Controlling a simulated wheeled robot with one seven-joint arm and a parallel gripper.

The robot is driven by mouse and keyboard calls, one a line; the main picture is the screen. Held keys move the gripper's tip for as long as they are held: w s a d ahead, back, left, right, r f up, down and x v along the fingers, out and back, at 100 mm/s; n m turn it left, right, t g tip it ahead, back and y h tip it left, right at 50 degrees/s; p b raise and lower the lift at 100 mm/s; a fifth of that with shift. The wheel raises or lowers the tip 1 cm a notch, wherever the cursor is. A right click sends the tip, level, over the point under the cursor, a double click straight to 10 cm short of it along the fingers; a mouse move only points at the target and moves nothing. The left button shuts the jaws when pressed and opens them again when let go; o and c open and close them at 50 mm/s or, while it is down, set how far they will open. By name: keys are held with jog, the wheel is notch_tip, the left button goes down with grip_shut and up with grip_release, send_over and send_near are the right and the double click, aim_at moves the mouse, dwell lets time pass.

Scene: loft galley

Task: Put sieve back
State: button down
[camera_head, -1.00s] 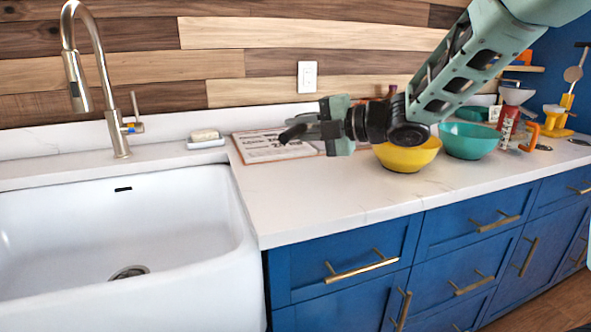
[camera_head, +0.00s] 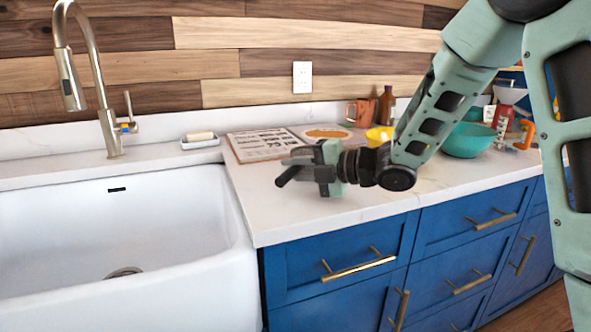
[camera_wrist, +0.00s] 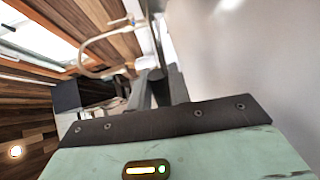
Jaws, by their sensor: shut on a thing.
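My gripper (camera_head: 308,168) is above the white counter, a little right of the sink, in the head view. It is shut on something. A short dark piece (camera_head: 286,176) sticks out at its tip, and I cannot tell whether this is part of a sieve. In the wrist view the dark fingers (camera_wrist: 162,88) show in the middle, but what lies between them is not clear. No sieve can be made out for certain in either view.
A white sink (camera_head: 120,225) with a tall faucet (camera_head: 92,60) is at left. A printed board (camera_head: 262,145) lies behind my gripper. A yellow bowl (camera_head: 379,136), a teal bowl (camera_head: 470,140), a brown bottle (camera_head: 386,105) and a mug (camera_head: 358,112) stand right. The front counter is clear.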

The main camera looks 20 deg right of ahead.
jog(key=shift+f, duration=0.15)
jog(key=c, duration=1.3)
grip_release()
jog(key=shift+d+r, duration=0.1)
jog(key=shift+r, duration=0.15)
jog(key=v, duration=1.1)
jog(key=shift+s+d, duration=0.25)
jog(key=shift+s, duration=0.05)
